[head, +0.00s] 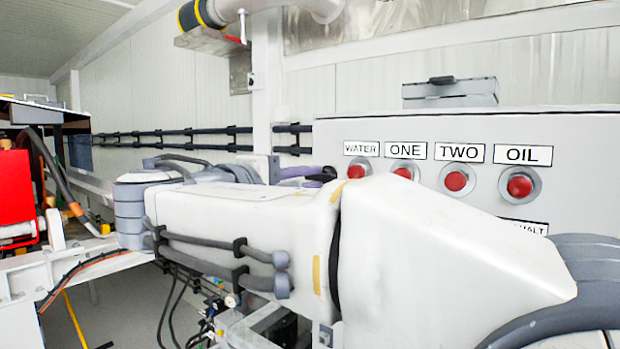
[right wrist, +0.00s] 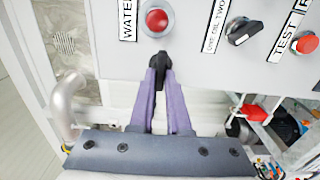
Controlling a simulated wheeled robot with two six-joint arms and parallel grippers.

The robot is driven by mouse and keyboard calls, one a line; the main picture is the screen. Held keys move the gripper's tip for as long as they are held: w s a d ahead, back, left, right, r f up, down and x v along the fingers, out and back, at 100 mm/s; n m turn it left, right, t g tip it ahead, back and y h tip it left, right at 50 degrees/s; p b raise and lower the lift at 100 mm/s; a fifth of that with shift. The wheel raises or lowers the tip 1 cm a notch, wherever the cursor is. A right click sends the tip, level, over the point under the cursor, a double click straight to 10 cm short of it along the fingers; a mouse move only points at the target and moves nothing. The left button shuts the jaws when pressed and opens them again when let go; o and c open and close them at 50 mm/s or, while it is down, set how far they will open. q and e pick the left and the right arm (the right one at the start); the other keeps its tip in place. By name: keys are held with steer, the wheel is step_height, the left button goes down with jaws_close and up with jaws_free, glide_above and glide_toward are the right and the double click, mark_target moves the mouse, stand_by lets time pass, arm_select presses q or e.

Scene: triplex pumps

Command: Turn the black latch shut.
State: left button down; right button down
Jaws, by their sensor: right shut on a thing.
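The black latch (right wrist: 160,60) shows in the right wrist view on the grey panel, just below the red WATER button. My right gripper (right wrist: 160,76) has purple fingers that come together on it, shut on its lower end. Much of the latch lies between or behind the fingertips, so its exact angle is hard to tell. In the head view my right arm reaches across to the left, and the purple fingers of my right gripper (head: 306,176) show partly behind it. My left gripper is not in view.
The grey control panel (head: 580,135) bears red buttons labelled WATER, ONE, TWO and OIL. A black rotary switch (right wrist: 243,32) and a red TEST button (right wrist: 305,44) sit to the right. A bent pipe (right wrist: 66,102) is at the left, and a red-handled valve (right wrist: 252,113) is below the panel.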

steer(key=c, duration=0.9)
jaws_free()
steer(key=shift+s+a, duration=0.1)
steer(key=b+v, duration=0.1)
steer(key=v, duration=0.9)
steer(key=shift+s+a+b, duration=0.1)
steer(key=shift+b, duration=0.2)
